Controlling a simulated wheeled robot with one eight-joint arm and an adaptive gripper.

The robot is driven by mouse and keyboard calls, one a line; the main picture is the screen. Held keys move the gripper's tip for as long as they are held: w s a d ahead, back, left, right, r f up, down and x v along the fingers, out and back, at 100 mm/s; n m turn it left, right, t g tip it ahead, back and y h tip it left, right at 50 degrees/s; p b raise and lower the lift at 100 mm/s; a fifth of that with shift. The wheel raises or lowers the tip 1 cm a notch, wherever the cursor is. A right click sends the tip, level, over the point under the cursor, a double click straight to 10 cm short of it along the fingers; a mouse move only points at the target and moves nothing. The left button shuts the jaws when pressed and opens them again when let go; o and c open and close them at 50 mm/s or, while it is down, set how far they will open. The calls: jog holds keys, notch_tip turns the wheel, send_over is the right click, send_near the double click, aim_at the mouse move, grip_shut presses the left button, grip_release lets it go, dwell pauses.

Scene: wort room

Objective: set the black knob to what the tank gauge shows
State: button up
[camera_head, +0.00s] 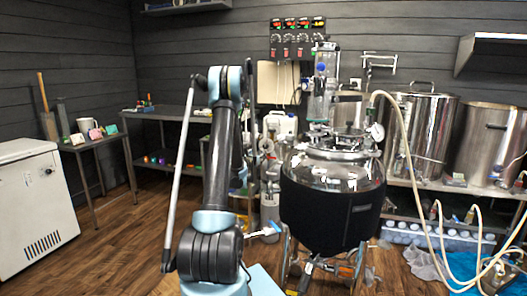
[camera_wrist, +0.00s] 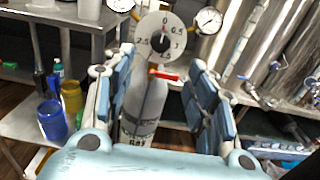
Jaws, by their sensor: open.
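The black knob (camera_wrist: 160,42) sits in the middle of a round white dial (camera_wrist: 147,29), with a 0 at the top and numbers around it. Its pointer setting is too small to read surely. A round white gauge (camera_wrist: 208,20) is right of the dial in the wrist view; a gauge (camera_head: 377,132) also shows beside the glass-topped tank (camera_head: 330,205) in the head view. I cannot read its needle. My gripper (camera_wrist: 160,88) is open and empty, its fingers apart below and either side of the dial. In the head view my gripper is hidden behind my arm.
A grey gas cylinder (camera_wrist: 145,105) with a red lever (camera_wrist: 163,74) stands below the dial, between my fingers in the picture. Steel tanks (camera_head: 418,130) and pale hoses (camera_head: 410,170) are at the right.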

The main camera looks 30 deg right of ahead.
aim_at(265, 147)
jog(key=x, duration=1.2)
jog(key=shift+w+d, duration=0.15)
jog(key=shift+d, duration=0.1)
jog(key=c, duration=1.1)
jog(key=shift+a, duration=0.15)
